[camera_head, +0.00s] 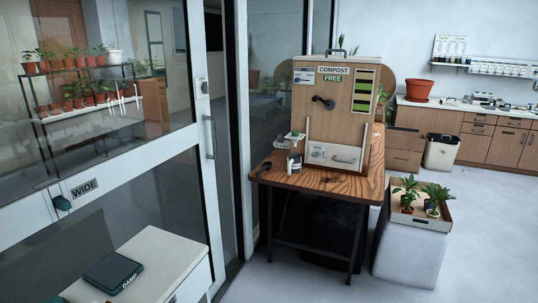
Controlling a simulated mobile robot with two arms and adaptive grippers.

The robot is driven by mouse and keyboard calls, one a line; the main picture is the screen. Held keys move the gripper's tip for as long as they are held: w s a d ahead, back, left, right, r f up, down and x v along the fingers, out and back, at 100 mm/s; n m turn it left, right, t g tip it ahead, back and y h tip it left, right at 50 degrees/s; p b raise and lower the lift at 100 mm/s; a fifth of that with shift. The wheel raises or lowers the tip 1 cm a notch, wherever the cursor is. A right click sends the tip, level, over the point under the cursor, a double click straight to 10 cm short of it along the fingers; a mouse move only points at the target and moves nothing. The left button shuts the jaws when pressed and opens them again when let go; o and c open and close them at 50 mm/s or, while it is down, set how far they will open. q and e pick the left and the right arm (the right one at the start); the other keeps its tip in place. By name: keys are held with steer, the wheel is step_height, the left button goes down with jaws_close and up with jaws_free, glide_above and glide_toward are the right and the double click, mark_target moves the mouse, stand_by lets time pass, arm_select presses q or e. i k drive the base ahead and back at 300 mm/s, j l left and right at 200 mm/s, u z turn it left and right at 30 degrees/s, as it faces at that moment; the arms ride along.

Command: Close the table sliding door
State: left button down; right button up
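A wooden box (335,112) marked COMPOST FREE stands on a wooden table (345,185). Its front has a dark crank knob (323,101), a striped panel (363,90) and a pale lower panel (334,155) with a bar handle (345,159). I cannot tell which panel slides or how far it stands open. A large glass door (110,150) in a pale frame, labelled WIDE (84,188), fills the left side. It has a vertical handle (209,137) at its right edge. Neither of my grippers is in view.
A white cabinet (160,262) with a dark scale (112,272) stands front left. A small dark-and-white device (294,162) sits at the table's left. A plant tray (420,211) rests on a white block (409,253) at right. The floor (490,230) farther right is clear.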

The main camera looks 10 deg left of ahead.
mark_target(22, 216)
steer(key=i+u, duration=0.15)
steer(key=i, duration=0.45)
steer(key=i+l+u, duration=0.1)
steer(key=i, duration=0.45)
steer(key=i+l+u, duration=0.15)
steer(key=i, duration=0.45)
steer(key=l, duration=0.1)
